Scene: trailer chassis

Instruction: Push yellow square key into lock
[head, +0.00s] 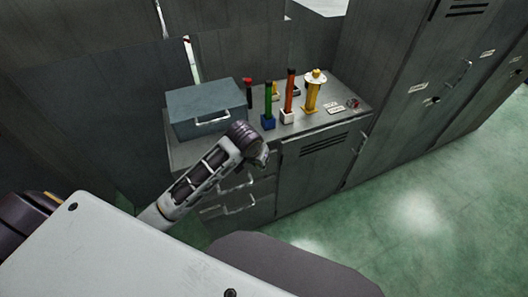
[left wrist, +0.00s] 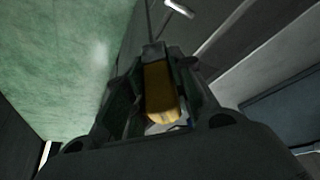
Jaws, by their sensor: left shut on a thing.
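My left gripper (head: 262,157) is in front of the grey cabinet's (head: 313,170) front face, just below its top edge. My own wrist mostly hides the fingers in the head view. In the left wrist view the left gripper (left wrist: 153,80) is shut on a yellow key (left wrist: 160,92), whose rounded yellow end lies between the two dark fingers. The key's far end is hidden, and I cannot tell whether it touches the cabinet. I cannot make out the lock in either view. My right gripper is not in view.
On the cabinet top stand a grey-blue box (head: 206,108), a green-handled tool (head: 268,106), an orange-handled tool (head: 289,97) and a yellow stand (head: 312,91). Drawer handles (head: 239,204) protrude below my wrist. Tall lockers (head: 408,80) stand at right. Green floor (head: 420,215) is open.

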